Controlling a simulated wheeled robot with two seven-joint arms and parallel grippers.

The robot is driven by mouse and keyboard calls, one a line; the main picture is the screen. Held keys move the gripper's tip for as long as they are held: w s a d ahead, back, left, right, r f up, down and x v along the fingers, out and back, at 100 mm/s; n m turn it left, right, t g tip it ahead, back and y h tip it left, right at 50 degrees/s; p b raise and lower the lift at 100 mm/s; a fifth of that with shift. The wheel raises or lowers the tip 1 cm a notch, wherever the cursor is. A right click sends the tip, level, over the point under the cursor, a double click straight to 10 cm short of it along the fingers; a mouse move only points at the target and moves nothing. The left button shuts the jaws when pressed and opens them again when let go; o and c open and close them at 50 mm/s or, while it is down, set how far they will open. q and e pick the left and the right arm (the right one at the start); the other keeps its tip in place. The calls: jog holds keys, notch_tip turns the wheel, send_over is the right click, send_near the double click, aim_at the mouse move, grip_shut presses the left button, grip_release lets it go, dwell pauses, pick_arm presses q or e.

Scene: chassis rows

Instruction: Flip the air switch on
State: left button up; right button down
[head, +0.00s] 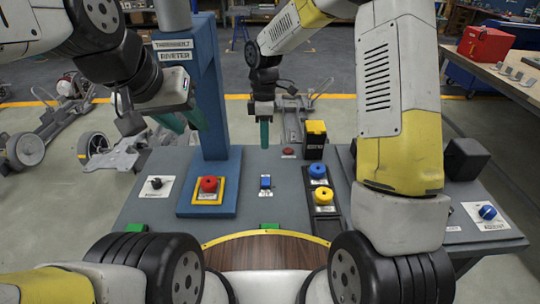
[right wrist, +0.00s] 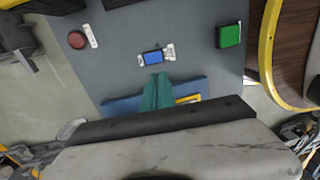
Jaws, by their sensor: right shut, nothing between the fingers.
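My right gripper (head: 264,146) is shut and empty, pointing down above the panel behind the switch in the head view. Its teal fingers show in the right wrist view (right wrist: 157,78), apart from the switch as far as I can tell. My left gripper (head: 186,122) is open and empty, beside the blue riveter column at the left.
The blue riveter (head: 208,100) carries a red button (head: 208,184) left of the switch. Blue (head: 317,170) and yellow (head: 323,195) buttons stand right of it. A small red button (head: 287,152) lies behind, a green pad (head: 269,226) in front. A black knob (head: 156,183) sits far left.

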aim_at(265, 184)
dwell(0.3)
jog(key=f, duration=0.4)
jog(key=s+f, duration=0.1)
jog(key=f, duration=0.9)
jog(key=shift+s, duration=0.35)
jog(key=shift+s+f, duration=0.1)
jog(key=shift+f, duration=0.1)
jog(key=shift+w+r, duration=0.3)
jog(key=shift+w, duration=0.5)
jog(key=shift+r, duration=0.1)
jog(key=shift+r, duration=0.35)
notch_tip(265, 184, up, 13)
jog(key=s, duration=0.1)
jog(key=shift+s, duration=0.35)
